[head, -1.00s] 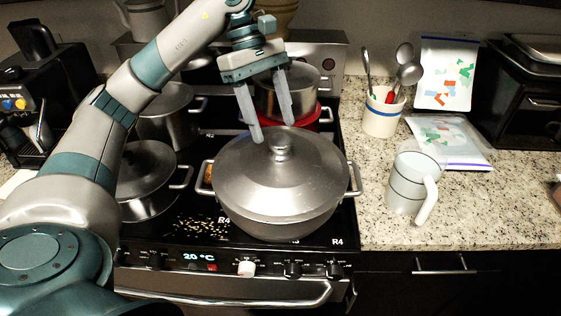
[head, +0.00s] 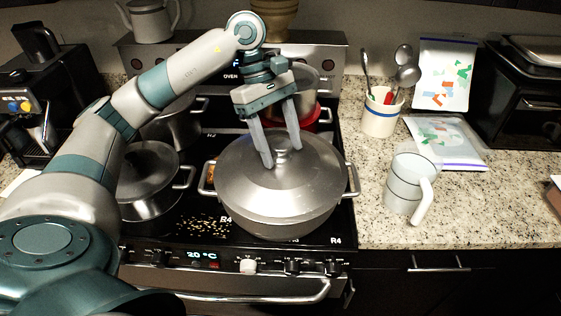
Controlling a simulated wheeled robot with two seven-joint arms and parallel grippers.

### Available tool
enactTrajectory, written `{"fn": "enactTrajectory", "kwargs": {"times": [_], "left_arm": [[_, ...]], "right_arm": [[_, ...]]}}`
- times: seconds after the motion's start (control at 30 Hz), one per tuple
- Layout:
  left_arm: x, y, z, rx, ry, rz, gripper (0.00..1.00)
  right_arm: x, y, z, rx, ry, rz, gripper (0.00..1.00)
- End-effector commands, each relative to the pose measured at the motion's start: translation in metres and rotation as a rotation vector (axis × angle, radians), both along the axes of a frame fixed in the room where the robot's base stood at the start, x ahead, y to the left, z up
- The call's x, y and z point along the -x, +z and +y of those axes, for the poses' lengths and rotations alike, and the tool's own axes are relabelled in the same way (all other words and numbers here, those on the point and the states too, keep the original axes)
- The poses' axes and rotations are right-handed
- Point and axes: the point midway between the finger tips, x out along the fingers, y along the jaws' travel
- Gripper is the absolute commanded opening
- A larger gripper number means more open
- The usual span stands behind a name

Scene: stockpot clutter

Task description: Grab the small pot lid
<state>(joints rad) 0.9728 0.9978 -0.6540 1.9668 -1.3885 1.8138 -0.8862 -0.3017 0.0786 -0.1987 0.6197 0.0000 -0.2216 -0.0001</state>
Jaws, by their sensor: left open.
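My left gripper (head: 282,156) is open and points down over the wide silver pot (head: 275,215) at the front right of the stove. Its fingertips are on either side of the knob on that pot's domed lid (head: 315,178), close to it; I cannot tell whether they touch it. A smaller dark pot (head: 150,205) with its own knobbed lid (head: 145,168) sits at the front left burner, partly hidden by my left arm. Another lidded pot, mostly hidden behind the gripper, stands at the back right above a red pot (head: 308,122). My right gripper is not in view.
A utensil crock (head: 381,115), a white mug-like jug (head: 403,190) and bags with coloured pieces (head: 447,145) stand on the granite counter to the right. A coffee machine (head: 50,90) is at left. Crumbs (head: 205,227) lie on the stove front.

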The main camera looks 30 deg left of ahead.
Motion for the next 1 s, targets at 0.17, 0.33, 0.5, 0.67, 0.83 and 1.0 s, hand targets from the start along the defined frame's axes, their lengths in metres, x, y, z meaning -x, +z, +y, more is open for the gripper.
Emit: {"fn": "enactTrajectory", "kwargs": {"times": [0.17, 0.33, 0.5, 0.67, 0.83, 1.0], "left_arm": [[0.0000, -0.0008, -0.0001, 0.000, 0.000, 0.000, 0.58], [0.0000, -0.0007, 0.0000, 0.000, 0.000, 0.000, 0.58], [-0.0001, -0.0006, 0.0001, 0.000, 0.001, 0.000, 0.44], [-0.0001, -0.0005, 0.0001, 0.000, 0.001, 0.000, 0.06], [-0.0002, 0.0002, 0.0000, 0.000, 0.000, -0.001, 0.00], [-0.0003, 0.0006, 0.0001, 0.000, 0.001, -0.002, 0.00]], "right_arm": [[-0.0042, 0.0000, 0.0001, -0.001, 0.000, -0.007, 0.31], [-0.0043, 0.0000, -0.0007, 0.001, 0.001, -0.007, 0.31], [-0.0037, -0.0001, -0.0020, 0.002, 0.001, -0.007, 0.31], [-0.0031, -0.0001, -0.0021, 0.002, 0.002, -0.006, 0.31], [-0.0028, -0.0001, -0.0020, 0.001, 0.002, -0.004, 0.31], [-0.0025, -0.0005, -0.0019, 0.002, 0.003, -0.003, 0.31]]}}
